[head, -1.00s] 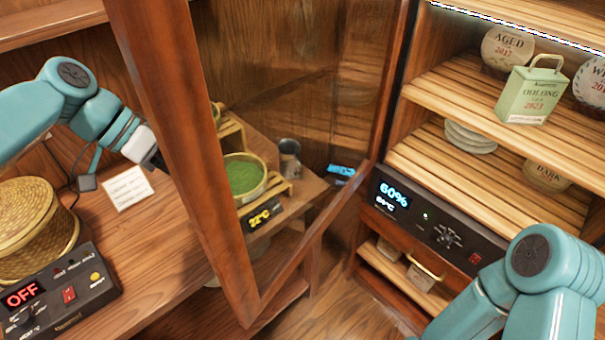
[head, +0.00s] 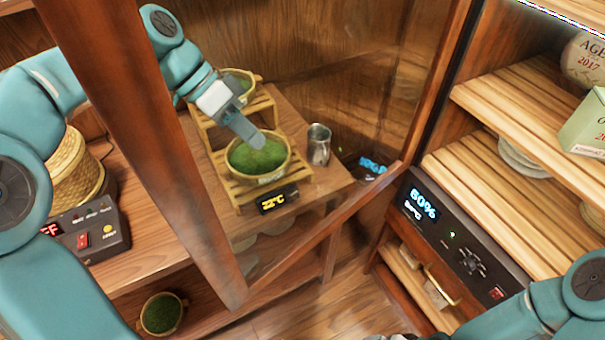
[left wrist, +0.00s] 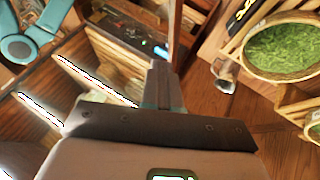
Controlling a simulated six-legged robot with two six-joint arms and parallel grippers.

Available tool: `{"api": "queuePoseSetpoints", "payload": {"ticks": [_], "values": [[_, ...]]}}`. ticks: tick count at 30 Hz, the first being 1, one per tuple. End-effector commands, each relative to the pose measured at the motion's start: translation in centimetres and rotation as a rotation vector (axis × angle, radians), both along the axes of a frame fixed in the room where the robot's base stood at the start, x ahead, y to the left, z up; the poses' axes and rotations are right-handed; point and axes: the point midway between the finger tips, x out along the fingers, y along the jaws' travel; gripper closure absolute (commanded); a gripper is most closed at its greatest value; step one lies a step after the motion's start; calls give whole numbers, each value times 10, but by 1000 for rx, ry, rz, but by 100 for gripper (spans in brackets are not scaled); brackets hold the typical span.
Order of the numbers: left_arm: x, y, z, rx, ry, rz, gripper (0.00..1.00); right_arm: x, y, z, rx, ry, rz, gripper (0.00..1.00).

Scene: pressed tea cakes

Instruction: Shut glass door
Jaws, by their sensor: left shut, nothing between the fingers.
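The glass door (head: 157,150) of the tea cabinet stands open, its brown wooden frame slanting across the head view. Its hinge side (head: 437,85) is beside the lit cabinet. My left gripper (head: 250,136) shows through the glass, on the far side of the pane, in front of the upper basket stand. It is shut and empty. In the left wrist view its closed fingers (left wrist: 162,85) point toward a brown wooden upright (left wrist: 175,38) that looks like door frame. I cannot tell whether they touch.
Behind the glass stand a green tea basket (head: 258,158) on a slatted stand and a metal cup (head: 319,144). A woven basket (head: 75,180) stands at left.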

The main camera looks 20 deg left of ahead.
Motion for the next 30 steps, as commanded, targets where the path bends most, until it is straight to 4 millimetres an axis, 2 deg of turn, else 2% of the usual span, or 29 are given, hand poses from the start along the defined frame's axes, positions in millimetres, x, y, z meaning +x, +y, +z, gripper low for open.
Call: {"api": "queuePoseSetpoints", "payload": {"ticks": [13,21,30], "values": [[6,-53,-72,-1,6,-4,100,0,0,11,0,0,0,0],[-8,-84,-71,1,1,-3,100,0,0,22,0,0,0,0],[-9,-89,-73,0,0,0,100,0,0,23,0,0,0,0]]}}
